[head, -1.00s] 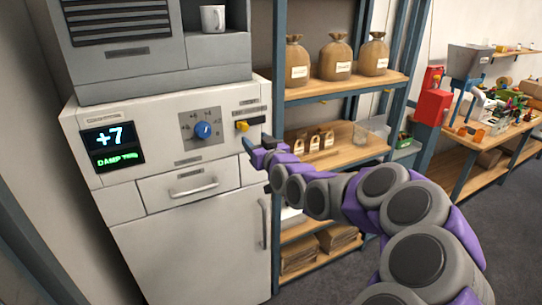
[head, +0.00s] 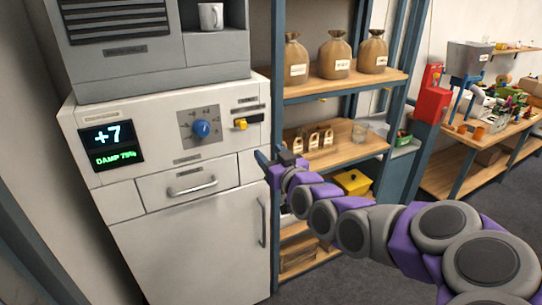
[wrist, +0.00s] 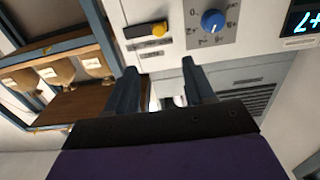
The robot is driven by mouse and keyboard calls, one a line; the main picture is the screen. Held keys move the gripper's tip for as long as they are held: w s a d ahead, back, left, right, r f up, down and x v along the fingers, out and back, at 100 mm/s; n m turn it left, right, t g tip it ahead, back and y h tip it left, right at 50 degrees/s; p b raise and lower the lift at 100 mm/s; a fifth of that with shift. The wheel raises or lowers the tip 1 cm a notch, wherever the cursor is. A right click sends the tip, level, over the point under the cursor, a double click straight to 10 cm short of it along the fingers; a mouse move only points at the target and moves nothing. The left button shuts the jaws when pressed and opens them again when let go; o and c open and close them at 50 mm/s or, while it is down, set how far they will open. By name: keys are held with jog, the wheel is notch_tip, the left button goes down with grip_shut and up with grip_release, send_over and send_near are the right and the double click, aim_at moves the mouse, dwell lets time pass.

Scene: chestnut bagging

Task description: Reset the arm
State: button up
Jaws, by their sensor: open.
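My gripper (head: 272,161) is in front of the white machine's right edge, below the yellow slider, in the head view. In the wrist view its two fingers (wrist: 161,88) stand apart with nothing held between them. The white machine (head: 190,240) has a blue dial (head: 201,129), a yellow slider (head: 240,124) and a display (head: 112,146) reading "+7" and "DAMP 79%". The blue dial (wrist: 212,20) and yellow slider (wrist: 159,30) also show in the wrist view, apart from the fingers.
A shelf rack (head: 340,88) with several tied sacks (head: 335,54) stands right of the machine. A yellow box (head: 352,182) sits on a lower shelf behind my arm. A workbench (head: 470,135) with clutter is at far right. Grey floor (head: 340,285) lies open below my arm.

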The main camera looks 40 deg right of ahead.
dwell(0.4)
jog(key=s+a+f+n+g+y, duration=0.1)
jog(key=a+f+n+g+y, duration=0.2)
jog(key=a+f, duration=0.5)
jog(key=s+a+f+g+y, duration=0.15)
jog(key=a+f+g, duration=0.35)
jog(key=a, duration=0.5)
jog(key=s+a+g, duration=0.3)
jog(key=s+a, duration=0.1)
jog(key=s, duration=0.4)
jog(key=s+a+f+g, duration=0.1)
jog(key=s+a+g, duration=0.3)
jog(key=s, duration=0.4)
jog(key=s+a+f+g+y, duration=0.1)
jog(key=s+a+g, duration=0.3)
jog(key=s+a, duration=0.2)
jog(key=shift+s+a+n, duration=0.2)
jog(key=shift+s+n, duration=0.1)
jog(key=shift+s, duration=0.7)
